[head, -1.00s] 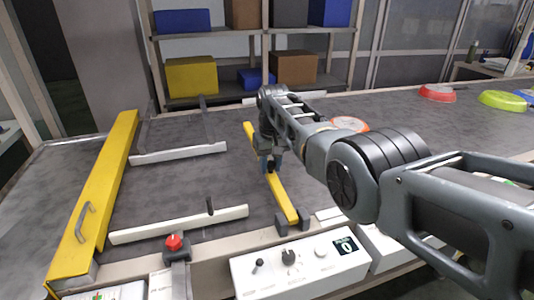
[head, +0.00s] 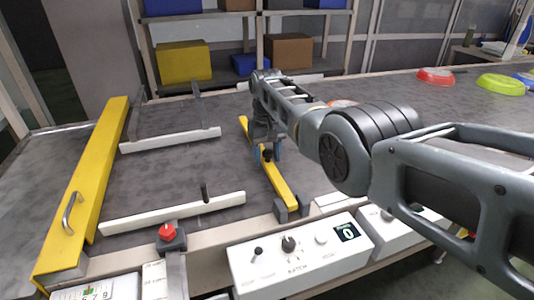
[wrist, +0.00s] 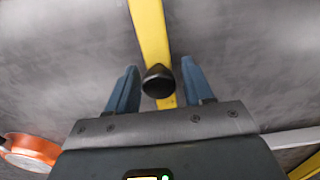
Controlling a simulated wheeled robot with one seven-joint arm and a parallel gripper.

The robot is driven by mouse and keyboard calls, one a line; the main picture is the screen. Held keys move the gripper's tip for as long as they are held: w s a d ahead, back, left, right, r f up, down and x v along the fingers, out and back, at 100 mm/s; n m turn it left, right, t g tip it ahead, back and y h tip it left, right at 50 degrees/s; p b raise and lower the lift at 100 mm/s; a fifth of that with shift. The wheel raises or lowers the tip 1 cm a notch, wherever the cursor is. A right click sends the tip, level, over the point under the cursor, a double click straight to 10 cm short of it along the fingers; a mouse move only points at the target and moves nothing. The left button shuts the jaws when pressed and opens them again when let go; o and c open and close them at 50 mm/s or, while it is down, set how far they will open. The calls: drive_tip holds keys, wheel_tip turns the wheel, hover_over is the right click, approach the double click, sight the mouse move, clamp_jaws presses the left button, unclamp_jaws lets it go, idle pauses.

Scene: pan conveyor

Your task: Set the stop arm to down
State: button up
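The stop arm, a yellow bar (head: 283,188), runs from a dark bracket at the near belt rail out over the grey belt. I cannot tell how high above the belt it lies. It carries a black knob (wrist: 158,82), which stands up from the bar. My gripper (wrist: 158,67) is open, with one blue-grey finger on each side of the knob and a gap on both sides. In the head view my gripper (head: 266,152) is over the middle of the bar, and my forearm hides part of the bar's far side.
A control box (head: 300,253) with knobs and a red button (head: 167,232) are along the near rail. White guide bars (head: 172,213) and a wide yellow bar (head: 88,185) lie left. An orange pan (wrist: 32,148) is close by; a red pan (head: 435,76) is farther right.

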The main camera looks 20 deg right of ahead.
drive_tip(key=shift+r, duration=0.1)
drive_tip(key=shift+w+r+p, duration=0.1)
drive_tip(key=shift+r+p, duration=0.35)
drive_tip(key=shift+r, duration=3.4)
